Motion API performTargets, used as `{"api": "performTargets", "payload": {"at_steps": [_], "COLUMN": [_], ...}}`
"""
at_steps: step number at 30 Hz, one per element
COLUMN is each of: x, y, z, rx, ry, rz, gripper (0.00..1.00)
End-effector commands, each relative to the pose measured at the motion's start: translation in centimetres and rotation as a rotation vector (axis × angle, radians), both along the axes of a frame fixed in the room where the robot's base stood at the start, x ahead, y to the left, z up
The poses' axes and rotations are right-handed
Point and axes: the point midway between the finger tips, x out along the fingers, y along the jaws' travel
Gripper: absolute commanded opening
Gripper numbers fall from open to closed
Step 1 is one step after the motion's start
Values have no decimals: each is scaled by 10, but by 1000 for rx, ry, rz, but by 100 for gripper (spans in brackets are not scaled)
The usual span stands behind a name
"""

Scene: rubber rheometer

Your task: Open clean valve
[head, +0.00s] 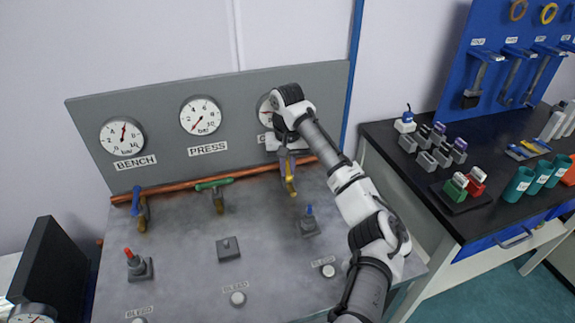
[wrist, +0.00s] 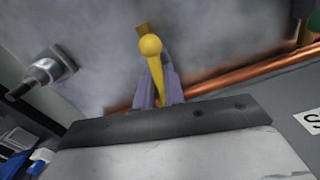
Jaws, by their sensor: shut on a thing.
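The yellow valve lever (head: 290,181) is at the right end of the copper pipe, below a gauge partly hidden by my arm. Its label is mostly covered, with only a "C" showing. My gripper (head: 286,160) is shut on the lever from above. In the wrist view, the lever (wrist: 152,60) with its round end stands between my two fingers (wrist: 159,92). There the lever runs across the line of the copper pipe (wrist: 240,77), pointing away from the panel.
A green lever (head: 213,184) and a blue lever (head: 135,202) sit farther left on the pipe (head: 185,187). A blue-tipped knob (head: 309,222) stands in front of the yellow lever. Gauges (head: 200,115) are on the grey panel. A dark bench with small blocks is at right.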

Motion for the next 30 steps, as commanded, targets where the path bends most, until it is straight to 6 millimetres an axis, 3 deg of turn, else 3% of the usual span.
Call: {"api": "performTargets", "payload": {"at_steps": [9, 20, 21, 25, 30], "x": [0, 0, 0, 0, 0], "y": [1, 0, 0, 0, 0], "z": [2, 1, 1, 1, 0], "rx": [2, 0, 0, 0, 0], "ry": [0, -2, -2, -1, -1], "rz": [202, 221, 221, 220, 219], "gripper": [0, 0, 16, 33, 33]}}
